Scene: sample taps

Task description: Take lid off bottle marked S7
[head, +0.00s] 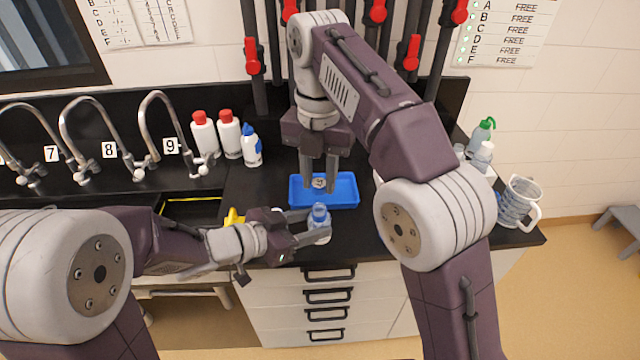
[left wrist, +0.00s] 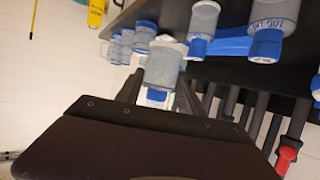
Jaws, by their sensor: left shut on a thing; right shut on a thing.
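A clear bottle (head: 319,222) with a blue neck stands upright at the front of the black bench in the head view. My left gripper (head: 307,226) is shut around its body. The left wrist view, which is inverted, also shows this bottle (left wrist: 163,66) between the fingers; its label cannot be read. My right gripper (head: 319,180) points down over the blue tray (head: 347,192), behind the bottle. It is shut on a small pale round lid (head: 319,183) with a dark mark, too small to read. The lid is apart from the bottle.
More clear bottles with blue parts (left wrist: 202,22) stand close by in the left wrist view. Red-capped white bottles (head: 204,132) and a blue-capped one (head: 251,146) stand at the back left by the taps. A jug (head: 517,202) stands at the right end.

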